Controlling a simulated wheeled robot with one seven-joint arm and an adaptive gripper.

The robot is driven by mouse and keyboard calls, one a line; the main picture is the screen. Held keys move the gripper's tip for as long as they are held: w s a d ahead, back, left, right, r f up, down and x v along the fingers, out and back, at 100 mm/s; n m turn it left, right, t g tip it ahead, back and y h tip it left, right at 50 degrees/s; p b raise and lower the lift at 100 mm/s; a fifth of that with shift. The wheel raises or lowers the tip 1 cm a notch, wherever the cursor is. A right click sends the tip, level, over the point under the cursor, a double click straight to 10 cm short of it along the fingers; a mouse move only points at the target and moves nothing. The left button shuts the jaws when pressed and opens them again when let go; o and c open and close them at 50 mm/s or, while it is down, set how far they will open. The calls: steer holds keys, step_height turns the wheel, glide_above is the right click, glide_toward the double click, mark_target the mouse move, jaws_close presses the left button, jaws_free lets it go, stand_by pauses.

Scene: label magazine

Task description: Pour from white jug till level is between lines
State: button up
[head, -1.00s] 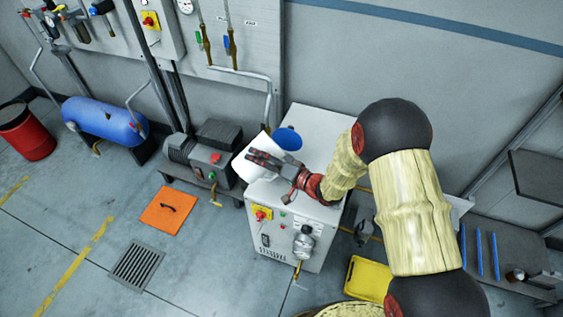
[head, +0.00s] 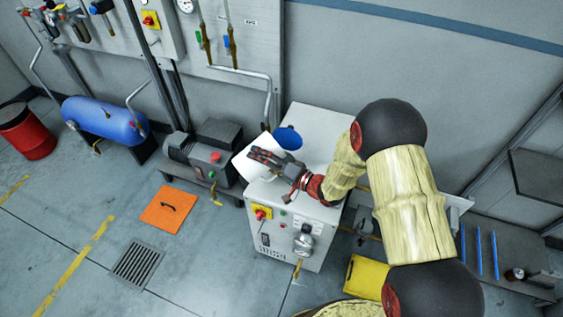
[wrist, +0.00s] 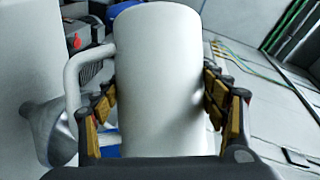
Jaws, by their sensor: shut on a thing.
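The white jug (head: 246,176) is in my gripper (head: 262,157), tilted, above the left edge of the white cabinet (head: 325,122). In the wrist view the jug (wrist: 158,75) fills the middle, with its handle on the left. The fingers of my gripper (wrist: 160,98) are closed against both its sides. A blue round opening (head: 288,138) is in the cabinet top, just behind and right of the jug. The jug's inside and any stream are hidden. A round glass or gauge (head: 304,243) sits on the cabinet front; level and lines are too small to read.
A grey pump with a red button (head: 213,150) stands close left of the cabinet. An orange plate (head: 168,209) and a drain grate (head: 137,262) lie on the floor. A yellow bin (head: 366,277) stands right of the cabinet. Pipes run down the wall behind.

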steer(key=shift+r, duration=0.1)
stand_by(0.7)
steer(key=shift+a+r+n, duration=0.15)
steer(key=shift+r+n, duration=0.15)
steer(key=shift+r, duration=0.05)
steer(key=shift+f+n+h+b, duration=0.55)
steer(key=shift+f+b, duration=0.3)
steer(key=shift+b, duration=0.3)
steer(key=shift+s+r+n+h, duration=0.25)
steer(key=shift+r+n, duration=0.15)
steer(key=shift+n, duration=0.15)
steer(key=shift+w+r, duration=0.1)
steer(key=shift+w, duration=0.1)
